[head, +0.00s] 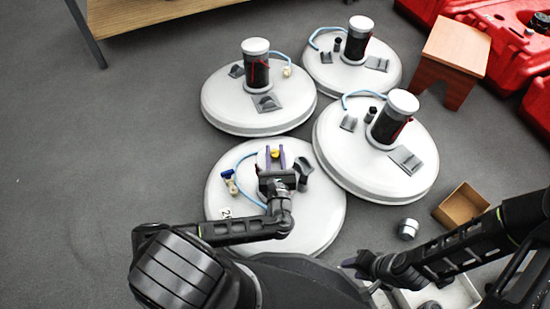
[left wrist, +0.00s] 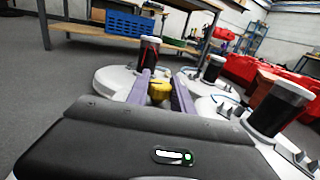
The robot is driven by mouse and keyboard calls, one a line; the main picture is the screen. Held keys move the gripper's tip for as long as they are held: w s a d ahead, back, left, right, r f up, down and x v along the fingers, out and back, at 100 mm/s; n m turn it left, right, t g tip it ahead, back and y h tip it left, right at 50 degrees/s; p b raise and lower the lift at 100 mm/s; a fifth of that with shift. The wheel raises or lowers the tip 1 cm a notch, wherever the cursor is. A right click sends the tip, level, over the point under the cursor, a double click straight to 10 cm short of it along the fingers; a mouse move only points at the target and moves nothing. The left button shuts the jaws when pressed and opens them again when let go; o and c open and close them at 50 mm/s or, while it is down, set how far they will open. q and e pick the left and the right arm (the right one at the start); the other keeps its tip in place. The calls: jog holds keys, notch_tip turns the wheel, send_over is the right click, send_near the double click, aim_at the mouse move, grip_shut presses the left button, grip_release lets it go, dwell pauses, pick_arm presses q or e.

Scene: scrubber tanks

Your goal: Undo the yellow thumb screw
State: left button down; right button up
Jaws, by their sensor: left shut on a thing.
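The yellow thumb screw (head: 275,153) is on the nearest white round tank lid (head: 225,205), towards its far edge. My left gripper (head: 275,156) is over that lid, with its purple fingers on both sides of the screw. In the left wrist view the yellow screw (left wrist: 159,91) shows between the two fingers (left wrist: 162,92), and the gripper is shut on it. What the screw is seated in is mostly hidden by the gripper. My right gripper (head: 358,266) is low at the right, apart from the lid; its jaws are too small and dark to read.
Three other white lids (head: 225,100) with black cylinders stand behind and to the right. A blue hose (head: 243,165) and a small valve (head: 230,183) lie left of the left gripper. A metal cup (head: 408,229), an open box (head: 444,210) and a wooden stool (head: 455,45) are at right. Floor at left is clear.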

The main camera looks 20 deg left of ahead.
pick_arm(q)
jog(key=shift+f, duration=0.15)
pick_arm(e)
jog(key=shift+f, duration=0.1)
pick_arm(q)
jog(key=c, duration=1.1)
grip_release()
